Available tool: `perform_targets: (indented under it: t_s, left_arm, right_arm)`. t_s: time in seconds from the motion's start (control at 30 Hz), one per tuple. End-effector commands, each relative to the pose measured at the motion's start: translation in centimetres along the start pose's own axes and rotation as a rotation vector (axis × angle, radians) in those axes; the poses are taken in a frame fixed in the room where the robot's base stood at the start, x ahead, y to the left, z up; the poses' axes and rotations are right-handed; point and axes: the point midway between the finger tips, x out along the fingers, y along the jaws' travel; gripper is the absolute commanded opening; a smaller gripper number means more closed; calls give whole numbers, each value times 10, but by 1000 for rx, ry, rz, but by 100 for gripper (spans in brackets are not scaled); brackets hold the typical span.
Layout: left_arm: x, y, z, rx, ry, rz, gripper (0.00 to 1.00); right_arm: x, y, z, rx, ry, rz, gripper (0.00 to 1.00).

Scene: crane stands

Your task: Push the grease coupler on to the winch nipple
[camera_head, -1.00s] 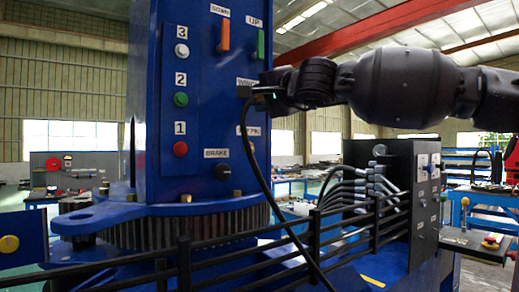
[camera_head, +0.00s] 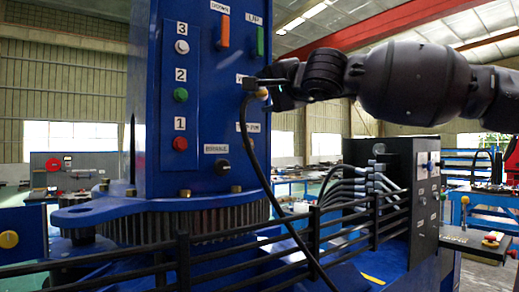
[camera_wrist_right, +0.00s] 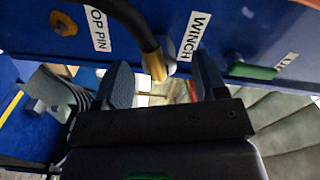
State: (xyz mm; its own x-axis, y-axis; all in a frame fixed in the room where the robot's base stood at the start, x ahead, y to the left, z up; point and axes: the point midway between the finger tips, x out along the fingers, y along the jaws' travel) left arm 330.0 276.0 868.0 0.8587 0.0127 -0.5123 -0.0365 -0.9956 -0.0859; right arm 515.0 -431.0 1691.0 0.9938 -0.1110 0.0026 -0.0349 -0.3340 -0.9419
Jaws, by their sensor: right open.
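The grease coupler (camera_head: 262,93) is a small brass piece on the end of a black hose (camera_head: 258,172). It is up at the blue post's side, by the WINCH label, and the hose hangs down from it. In the right wrist view the coupler (camera_wrist_right: 155,65) lies close against the grey winch nipple (camera_wrist_right: 168,62); I cannot tell how far it is seated. My right gripper (camera_head: 272,88) is beside the coupler. Its fingers (camera_wrist_right: 163,85) are open, one on each side, with visible gaps to the coupler. My left gripper is not in view.
The blue post (camera_head: 160,95) carries numbered buttons and switches. A brass fitting (camera_wrist_right: 64,22) is near the TOP PIN label, and a green switch (camera_wrist_right: 252,70) is near WINCH. Black rails (camera_head: 280,240) cross below. A hydraulic block (camera_head: 390,185) stands right of the post.

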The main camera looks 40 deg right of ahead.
Motion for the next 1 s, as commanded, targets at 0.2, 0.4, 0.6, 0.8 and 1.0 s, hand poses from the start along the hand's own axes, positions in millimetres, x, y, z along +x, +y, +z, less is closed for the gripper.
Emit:
perform_targets:
  t_s: [0.2,0.4,0.6,0.8,1.0]
  left_arm:
    - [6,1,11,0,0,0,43]
    - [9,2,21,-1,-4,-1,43]
    - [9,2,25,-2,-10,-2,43]
    - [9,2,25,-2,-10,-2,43]
    - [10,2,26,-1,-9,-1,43]
  right_arm:
    - [-15,1,1,1,0,-3,65]
    - [-27,1,1,1,0,-2,65]
    - [-31,1,0,0,-1,2,65]
    - [-31,0,0,0,-1,2,65]
    - [-34,0,0,1,0,-1,65]
